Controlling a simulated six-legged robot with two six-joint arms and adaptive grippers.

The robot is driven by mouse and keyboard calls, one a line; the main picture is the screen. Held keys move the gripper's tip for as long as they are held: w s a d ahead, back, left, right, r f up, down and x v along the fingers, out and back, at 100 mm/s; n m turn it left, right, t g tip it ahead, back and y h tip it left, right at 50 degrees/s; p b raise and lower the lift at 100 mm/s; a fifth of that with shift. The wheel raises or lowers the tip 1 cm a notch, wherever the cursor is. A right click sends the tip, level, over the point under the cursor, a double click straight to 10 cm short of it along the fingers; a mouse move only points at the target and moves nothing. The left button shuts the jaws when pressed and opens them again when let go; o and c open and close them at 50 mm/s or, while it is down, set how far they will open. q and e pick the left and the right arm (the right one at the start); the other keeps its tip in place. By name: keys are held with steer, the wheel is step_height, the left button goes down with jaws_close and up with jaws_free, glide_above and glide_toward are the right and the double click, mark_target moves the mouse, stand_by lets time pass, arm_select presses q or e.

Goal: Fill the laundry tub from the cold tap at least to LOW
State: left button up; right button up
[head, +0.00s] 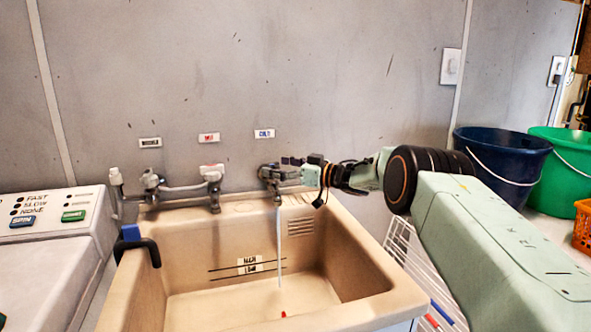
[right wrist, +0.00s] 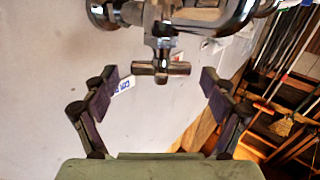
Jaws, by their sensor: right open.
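The beige laundry tub (head: 350,250) stands against the grey wall, with two dark level lines and a small label (head: 250,265) on its inner back wall. A thin pale stream (head: 281,245) falls from the cold tap (head: 272,178), under the COLD label, into the tub. I cannot tell how deep any water on the tub floor is. My right gripper (head: 304,168) is at the cold tap. In the right wrist view the open fingers (right wrist: 163,82) stand either side of the tap's cross handle (right wrist: 161,69), with gaps on both sides. My left gripper is not in view.
The hot tap (head: 211,176) and washer tap (head: 150,183) are to the left. A black hose (head: 151,248) with a blue clip hooks over the tub's left rim. A small red thing (head: 283,314) is in the tub. Blue (head: 500,160) and green (head: 565,150) buckets stand right.

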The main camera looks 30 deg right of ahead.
steer(key=v, duration=1.1)
steer(key=shift+s, duration=0.15)
